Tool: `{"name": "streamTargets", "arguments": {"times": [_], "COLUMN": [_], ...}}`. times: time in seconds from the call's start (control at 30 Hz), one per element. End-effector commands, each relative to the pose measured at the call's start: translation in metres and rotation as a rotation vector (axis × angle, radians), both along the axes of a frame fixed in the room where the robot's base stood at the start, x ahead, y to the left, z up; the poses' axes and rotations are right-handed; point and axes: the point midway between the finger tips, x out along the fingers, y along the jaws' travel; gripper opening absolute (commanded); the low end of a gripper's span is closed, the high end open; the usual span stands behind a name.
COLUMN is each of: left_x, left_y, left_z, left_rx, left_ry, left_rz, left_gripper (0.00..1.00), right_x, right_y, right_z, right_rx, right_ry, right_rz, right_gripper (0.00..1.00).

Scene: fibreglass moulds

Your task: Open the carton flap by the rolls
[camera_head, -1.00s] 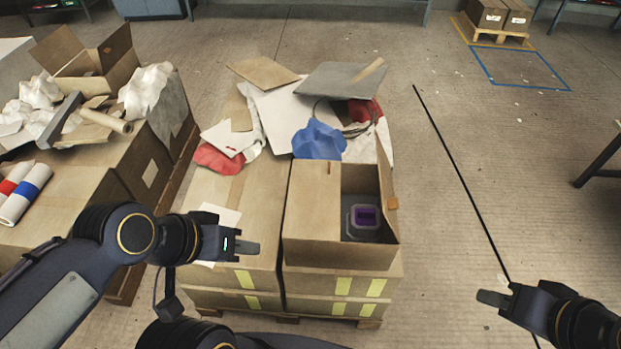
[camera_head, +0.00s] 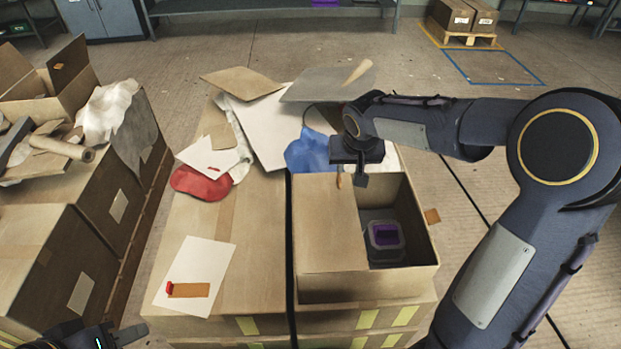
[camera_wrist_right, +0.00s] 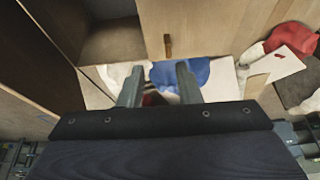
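The carton (camera_head: 312,285) stands at the front middle of the stack. Its left flap (camera_head: 325,235) lies flat over the left half; a small brown tab (camera_head: 339,180) is at the flap's far edge and shows in the right wrist view (camera_wrist_right: 168,45). The right half is open, with a grey and purple object (camera_head: 386,238) inside. My right gripper (camera_head: 355,182) is at the far edge of the carton, close to the tab. In the right wrist view its fingers (camera_wrist_right: 158,86) are apart with nothing held. My left gripper (camera_head: 108,338) is partly cut off at the bottom left; its fingers are unclear.
A tube roll (camera_head: 62,147) lies on the left stack. Floor shows between the stacks.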

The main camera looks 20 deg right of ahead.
Motion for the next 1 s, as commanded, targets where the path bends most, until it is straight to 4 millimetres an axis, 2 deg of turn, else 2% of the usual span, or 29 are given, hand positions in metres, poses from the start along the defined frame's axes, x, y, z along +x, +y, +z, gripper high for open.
{"name": "streamTargets", "arguments": {"times": [0.03, 0.1, 0.23, 0.4, 0.6, 1.0], "left_x": [0.000, 0.000, 0.000, 0.000, 0.000, 0.000], "left_y": [0.000, 0.000, 0.000, 0.000, 0.000, 0.000], "left_z": [-0.005, -0.006, -0.008, -0.012, -0.015, -0.016], "left_rx": [0.000, 0.000, 0.000, 0.000, 0.000, 0.000], "left_ry": [0.000, 0.000, 0.000, 0.000, 0.000, 0.000], "left_rz": [0.000, 0.000, 0.000, 0.000, 0.000, 0.000], "left_gripper": [0.36, 0.36, 0.36, 0.36, 0.36, 0.36], "right_x": [0.006, 0.011, 0.017, 0.026, 0.036, 0.039], "right_y": [0.001, 0.001, 0.000, -0.003, -0.006, -0.006], "right_z": [-0.009, -0.013, -0.025, -0.052, -0.075, -0.081], "right_rx": [-0.012, -0.019, -0.020, -0.020, -0.020, -0.018], "right_ry": [0.000, -0.001, 0.000, 0.002, -0.001, -0.002], "right_rz": [0.001, -0.001, -0.003, -0.002, -0.001, -0.001], "right_gripper": [0.31, 0.31, 0.31, 0.31, 0.31, 0.30]}}
